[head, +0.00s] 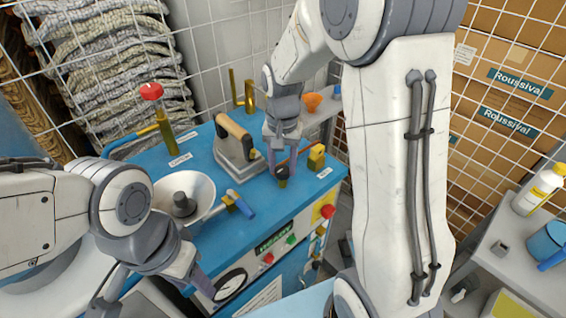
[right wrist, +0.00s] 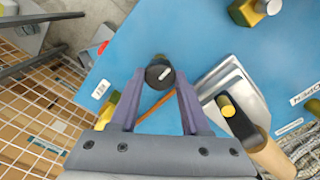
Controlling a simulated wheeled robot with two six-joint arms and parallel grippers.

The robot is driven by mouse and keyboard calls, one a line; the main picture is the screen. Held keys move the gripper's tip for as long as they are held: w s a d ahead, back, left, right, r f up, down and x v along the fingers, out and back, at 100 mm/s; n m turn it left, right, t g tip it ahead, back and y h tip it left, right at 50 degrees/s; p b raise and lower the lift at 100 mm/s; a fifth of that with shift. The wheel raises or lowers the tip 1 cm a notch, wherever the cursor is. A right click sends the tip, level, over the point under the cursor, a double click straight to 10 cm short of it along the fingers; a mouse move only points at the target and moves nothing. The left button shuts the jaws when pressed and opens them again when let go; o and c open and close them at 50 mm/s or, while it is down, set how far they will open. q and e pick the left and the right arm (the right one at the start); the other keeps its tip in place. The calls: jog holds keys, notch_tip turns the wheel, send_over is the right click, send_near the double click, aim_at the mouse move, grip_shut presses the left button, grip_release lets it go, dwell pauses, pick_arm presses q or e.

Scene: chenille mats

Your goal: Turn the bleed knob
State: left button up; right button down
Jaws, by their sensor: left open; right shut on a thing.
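The bleed knob (right wrist: 160,73) is a dark round knob with a white pointer line, on the blue top of the machine (head: 300,215). In the head view the dark knob (head: 282,176) shows just below my right gripper's fingertips. My right gripper (right wrist: 158,80) has its two purple fingers on either side of the knob and is shut on it. In the head view, my right gripper (head: 285,162) reaches down from above. My left gripper (head: 152,288) is open and empty near the machine's front left corner.
An iron with a wooden handle (head: 236,140) stands close left of the knob. An orange rod (head: 294,160) and a yellow block (head: 317,157) are close by. A metal funnel bowl (head: 185,190) and a red-topped brass valve (head: 152,92) stand further left. Shelves (head: 510,265) stand at right.

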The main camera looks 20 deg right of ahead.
aim_at(283, 169)
jog(key=m+p, duration=0.2)
jog(key=m, duration=0.3)
jog(key=shift+r, duration=0.15)
jog(key=m+p, duration=0.1)
jog(key=m, duration=0.3)
jog(key=shift+m+p, duration=0.3)
jog(key=shift+p, duration=0.05)
jog(key=m+p, duration=0.1)
jog(key=m, duration=0.3)
jog(key=shift+m, duration=0.3)
jog(key=m+p, duration=0.1)
jog(key=m, duration=0.3)
jog(key=shift+w+m, duration=0.1)
jog(key=shift+m, duration=0.2)
jog(key=shift+c, duration=1.9)
grip_release()
notch_tip(283, 169, up, 10)
jog(key=shift+r, duration=0.15)
